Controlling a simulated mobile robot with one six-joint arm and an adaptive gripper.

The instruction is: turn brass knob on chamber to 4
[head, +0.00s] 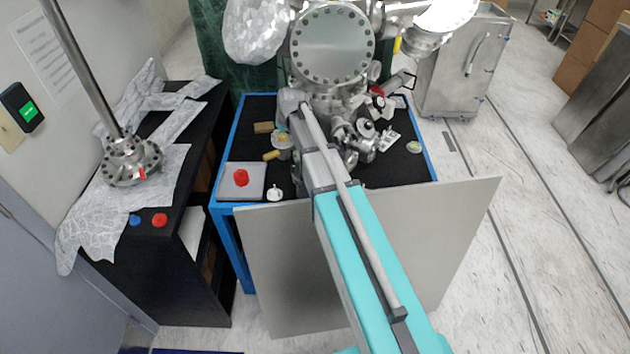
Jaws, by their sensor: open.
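The chamber (331,45) is a shiny metal vessel with a large bolted round flange, at the top middle of the head view. Pipes and fittings (362,140) sit below it. A small yellow part (271,155) lies left of my arm beside a round grey piece (283,141); I cannot tell if either belongs to the brass knob. I cannot pick out the knob's scale or its setting. My arm reaches from the bottom right up to the chamber's lower left. Its far end is close to the chamber, and I cannot make out my gripper there.
A blue-framed black table (228,176) stands under the chamber, with a grey box bearing a red button (241,178) and a small white cup-like piece (274,194). A grey panel (272,262) leans in front. A black shelf (165,245) stands left.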

